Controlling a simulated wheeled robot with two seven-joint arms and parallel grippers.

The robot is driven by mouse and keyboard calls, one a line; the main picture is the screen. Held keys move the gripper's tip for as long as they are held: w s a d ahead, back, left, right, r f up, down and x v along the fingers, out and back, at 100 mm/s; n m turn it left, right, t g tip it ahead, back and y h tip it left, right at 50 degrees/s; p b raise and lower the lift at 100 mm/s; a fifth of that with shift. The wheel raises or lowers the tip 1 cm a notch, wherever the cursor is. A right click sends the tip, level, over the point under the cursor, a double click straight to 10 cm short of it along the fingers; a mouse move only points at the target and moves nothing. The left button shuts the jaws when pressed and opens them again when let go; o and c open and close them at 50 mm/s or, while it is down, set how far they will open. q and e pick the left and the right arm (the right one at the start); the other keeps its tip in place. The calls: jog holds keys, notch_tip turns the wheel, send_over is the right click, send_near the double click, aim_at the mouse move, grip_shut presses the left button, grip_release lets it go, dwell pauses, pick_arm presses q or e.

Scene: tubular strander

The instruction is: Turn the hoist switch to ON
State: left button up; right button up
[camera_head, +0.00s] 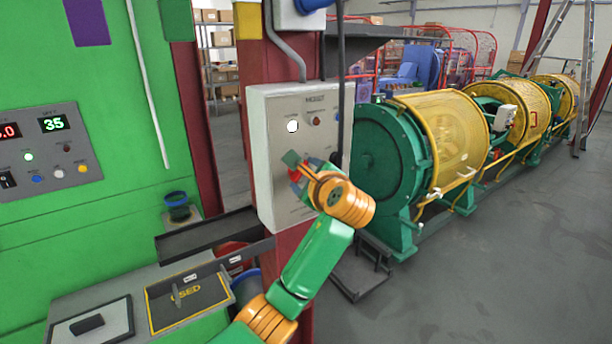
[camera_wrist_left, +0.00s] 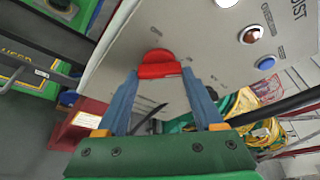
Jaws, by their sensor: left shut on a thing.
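The grey hoist box (camera_head: 275,180) is fixed to a red column, with its label at the top of its face. A red rotary switch (camera_head: 294,175) sits low on that face, partly hidden by my left gripper (camera_head: 299,168). In the left wrist view the red switch (camera_wrist_left: 156,56) has a round base and a bar-shaped handle. The two blue fingers of my left gripper (camera_wrist_left: 158,74) are shut on the handle from both sides. The switch's position marks cannot be read. My right gripper is out of view.
A dark tray (camera_head: 210,236) lies below left. Green and yellow strander drums (camera_head: 440,130) stand at right, with open floor in front.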

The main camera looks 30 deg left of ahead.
pick_arm(q)
jog(key=shift+r, duration=0.15)
dwell(0.4)
jog(key=o, duration=1.4)
jog(key=shift+a, duration=0.1)
jog(key=shift+c, duration=0.2)
jog(key=b+v, duration=0.3)
jog(key=v, duration=0.4)
